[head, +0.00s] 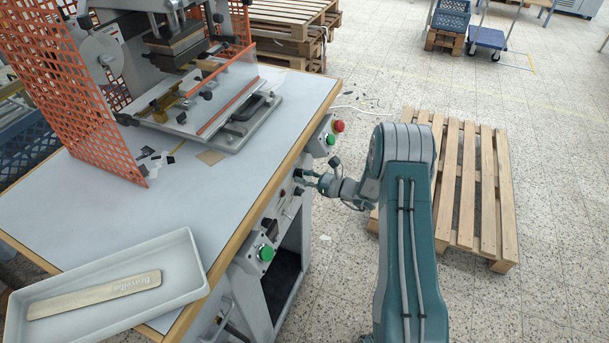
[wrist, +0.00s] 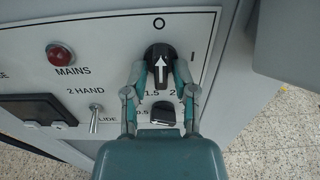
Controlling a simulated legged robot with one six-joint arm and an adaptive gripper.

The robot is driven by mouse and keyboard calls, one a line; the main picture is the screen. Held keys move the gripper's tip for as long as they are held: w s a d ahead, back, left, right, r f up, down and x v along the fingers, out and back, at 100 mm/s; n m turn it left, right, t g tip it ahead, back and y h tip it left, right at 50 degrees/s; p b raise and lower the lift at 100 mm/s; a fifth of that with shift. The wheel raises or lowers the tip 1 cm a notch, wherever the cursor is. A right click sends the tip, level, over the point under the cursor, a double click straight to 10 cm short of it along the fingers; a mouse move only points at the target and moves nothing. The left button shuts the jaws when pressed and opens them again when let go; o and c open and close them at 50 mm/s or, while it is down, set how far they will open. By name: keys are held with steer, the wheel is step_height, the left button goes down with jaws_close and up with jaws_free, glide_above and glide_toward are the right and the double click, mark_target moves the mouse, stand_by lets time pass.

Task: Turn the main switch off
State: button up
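The main switch (wrist: 160,58) is a black rotary knob on the light panel (wrist: 205,40) in the wrist view. Its white arrow points straight up at the "O" mark. My gripper (wrist: 160,72) has one finger on each side of the knob, and the fingertips appear to touch its sides. In the head view my gripper (head: 308,178) is at the front panel of the table; there the arm and fingers partly hide the switch. A red "MAINS" lamp (wrist: 60,57) is left of the switch; I cannot tell whether it is lit.
A smaller black knob (wrist: 163,113) sits just below the switch, between my fingers. A toggle (wrist: 95,112) is to the left. A red button (head: 338,126) and green buttons (head: 266,253) line the table front. A pallet (head: 470,185) lies to the right.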

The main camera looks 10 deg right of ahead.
steer(key=shift+w+a+r, duration=0.1)
steer(key=shift+a, duration=0.1)
steer(key=shift+d, duration=0.15)
stand_by(0.3)
steer(key=v, duration=1.2)
